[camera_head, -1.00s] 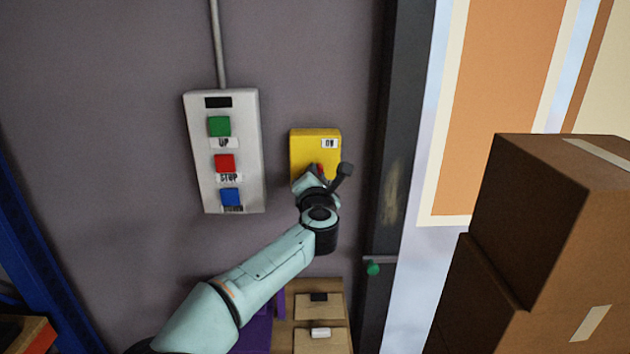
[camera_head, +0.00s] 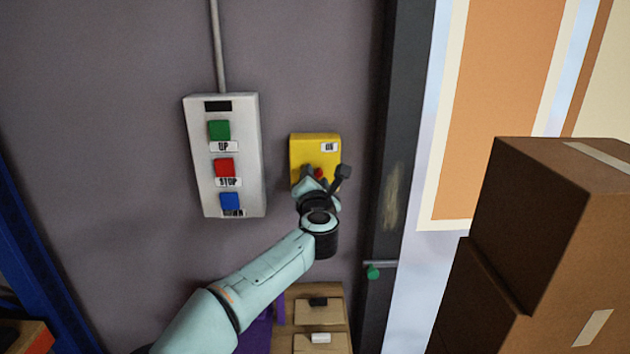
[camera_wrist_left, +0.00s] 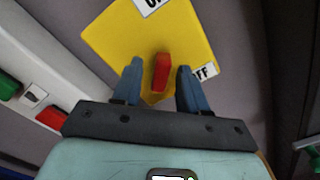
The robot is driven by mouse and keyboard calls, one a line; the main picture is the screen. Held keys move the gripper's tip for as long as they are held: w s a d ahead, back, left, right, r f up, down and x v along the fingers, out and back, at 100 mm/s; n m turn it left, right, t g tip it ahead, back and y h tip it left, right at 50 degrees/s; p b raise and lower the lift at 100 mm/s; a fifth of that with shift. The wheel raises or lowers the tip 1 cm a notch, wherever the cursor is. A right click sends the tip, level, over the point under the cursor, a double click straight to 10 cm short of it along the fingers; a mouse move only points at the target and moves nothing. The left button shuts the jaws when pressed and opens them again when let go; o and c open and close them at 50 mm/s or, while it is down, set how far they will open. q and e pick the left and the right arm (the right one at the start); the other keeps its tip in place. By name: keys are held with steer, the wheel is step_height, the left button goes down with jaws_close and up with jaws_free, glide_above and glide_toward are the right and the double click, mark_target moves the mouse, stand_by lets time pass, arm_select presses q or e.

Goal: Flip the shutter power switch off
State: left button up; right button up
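The shutter power switch is a yellow box (camera_head: 315,148) on the grey wall, with an ON label at its upper right. It also shows in the left wrist view (camera_wrist_left: 120,45), tilted, with part of an ON label and an OFF label. Its red lever (camera_wrist_left: 161,72) stands between the fingers of my left gripper (camera_wrist_left: 158,82). The fingers are apart, with gaps on both sides of the lever. In the head view the left gripper (camera_head: 318,178) covers the lower part of the box, and a bit of red shows there. My right gripper is not in view.
A grey control panel (camera_head: 239,180) with UP, STOP and a blue button is on the wall to the left of the box. A dark door post (camera_head: 400,120) stands to its right. Stacked cardboard boxes (camera_head: 540,220) fill the right side. A wooden drawer unit (camera_head: 330,318) is below.

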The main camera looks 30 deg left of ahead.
arm_select(q)
steer(key=shift+s, duration=0.1)
steer(key=b+v, duration=0.3)
steer(key=v, duration=1)
steer(key=shift+s, duration=0.1)
